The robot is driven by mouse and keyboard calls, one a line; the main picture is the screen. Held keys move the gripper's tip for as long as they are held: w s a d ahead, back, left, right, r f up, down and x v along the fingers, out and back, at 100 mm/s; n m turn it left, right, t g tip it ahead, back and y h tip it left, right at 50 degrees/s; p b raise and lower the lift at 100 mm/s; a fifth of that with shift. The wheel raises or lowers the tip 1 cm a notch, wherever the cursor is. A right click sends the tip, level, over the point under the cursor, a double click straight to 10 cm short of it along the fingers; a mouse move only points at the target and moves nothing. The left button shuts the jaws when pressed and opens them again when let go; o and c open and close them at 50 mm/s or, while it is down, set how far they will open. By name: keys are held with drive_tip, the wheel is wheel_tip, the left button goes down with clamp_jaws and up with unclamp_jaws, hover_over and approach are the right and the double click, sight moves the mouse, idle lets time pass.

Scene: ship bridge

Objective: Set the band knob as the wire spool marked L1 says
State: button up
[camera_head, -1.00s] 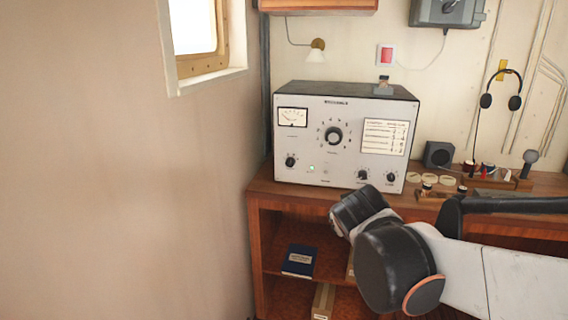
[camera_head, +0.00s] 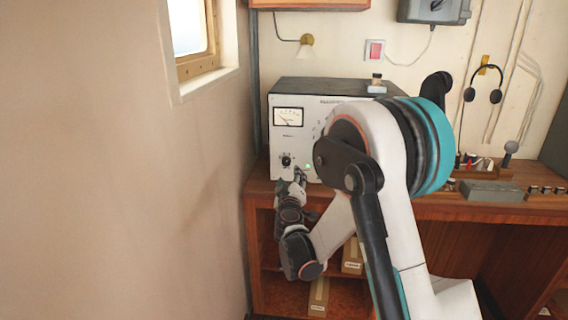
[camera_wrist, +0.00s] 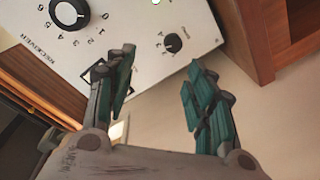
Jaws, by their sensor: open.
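The grey receiver (camera_head: 285,143) stands on the desk against the wall. Its small lower-left knob (camera_head: 286,161) has a dark cap; in the wrist view this knob (camera_wrist: 173,43) has numbers beside it, with 2, 3 and 4 legible. A larger knob (camera_wrist: 68,12) with a numbered ring lies to its left there. I cannot read which label says band. My gripper (camera_wrist: 162,62) is open and empty, with the small knob just beyond its fingertips; in the head view my gripper (camera_head: 300,174) is close before the panel. Small spools (camera_head: 470,160) sit on the desk; no L1 mark is legible.
My arm hides the receiver's right part and its printed card. A grey box (camera_head: 490,191) lies on the desk (camera_head: 450,206) to the right. Headphones (camera_head: 483,96) hang on the wall. The side wall (camera_head: 130,180) is close on the left.

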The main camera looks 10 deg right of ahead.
sight(286, 163)
drive_tip(key=shift+n+t, duration=0.3)
drive_tip(key=shift+n, duration=0.2)
drive_tip(key=b+x, duration=0.1)
drive_tip(key=x, duration=0.4)
drive_tip(key=a+f+b+x, duration=0.1)
drive_tip(key=x, duration=0.3)
drive_tip(key=a+f+x, duration=0.1)
drive_tip(key=x, duration=0.4)
drive_tip(key=shift+w+f+b, duration=0.1)
drive_tip(key=shift+w+b, duration=0.3)
drive_tip(key=shift+w, duration=0.25)
drive_tip(key=c, duration=1.1)
